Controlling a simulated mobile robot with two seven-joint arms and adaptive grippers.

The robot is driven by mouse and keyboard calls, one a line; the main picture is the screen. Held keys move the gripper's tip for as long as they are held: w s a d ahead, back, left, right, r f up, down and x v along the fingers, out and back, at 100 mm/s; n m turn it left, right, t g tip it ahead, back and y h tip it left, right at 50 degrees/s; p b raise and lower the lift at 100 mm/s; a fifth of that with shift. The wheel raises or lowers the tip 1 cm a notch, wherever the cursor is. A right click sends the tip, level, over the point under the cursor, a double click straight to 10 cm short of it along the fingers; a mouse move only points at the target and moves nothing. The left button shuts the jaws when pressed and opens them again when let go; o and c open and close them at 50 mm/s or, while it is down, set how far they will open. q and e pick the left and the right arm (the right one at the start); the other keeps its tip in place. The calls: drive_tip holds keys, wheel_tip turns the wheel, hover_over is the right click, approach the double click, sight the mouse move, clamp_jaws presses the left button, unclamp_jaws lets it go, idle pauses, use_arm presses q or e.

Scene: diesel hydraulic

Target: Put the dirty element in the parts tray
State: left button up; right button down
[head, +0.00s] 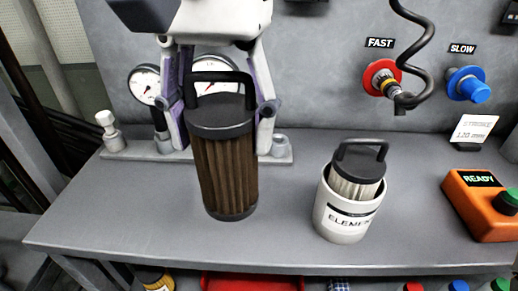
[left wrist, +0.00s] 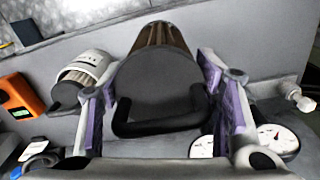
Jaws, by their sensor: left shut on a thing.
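The dirty element (head: 224,172) is a brown pleated cylinder with a dark cap and a black loop handle. It is upright over the left part of the grey bench; I cannot tell whether its base touches the bench. My left gripper (head: 219,108) is shut on it, with a finger at each side of the cap. The left wrist view shows the cap (left wrist: 160,75) between the fingers, handle toward the palm. A red tray-like thing (head: 250,282), perhaps the parts tray, is partly visible below the bench's front edge. My right gripper is not in view.
A white cup (head: 343,222) labelled ELEMENT holds a pale element (head: 356,184) right of the dirty one. An orange READY box (head: 470,205) stands at the right. Gauges (head: 144,84) and hose couplings (head: 382,78) are behind. The bench's front edge (head: 270,268) lies above lower items.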

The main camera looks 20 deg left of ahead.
use_arm(q)
drive_tip(key=w+a+f, duration=0.3)
drive_tip(key=w+f, duration=0.3)
drive_tip(key=f, duration=0.3)
drive_tip(key=shift+a+f, duration=0.2)
drive_tip(key=shift+f, duration=0.2)
drive_tip(key=shift+f, duration=0.15)
drive_tip(key=o, duration=1.4)
drive_tip(key=shift+c, duration=0.2)
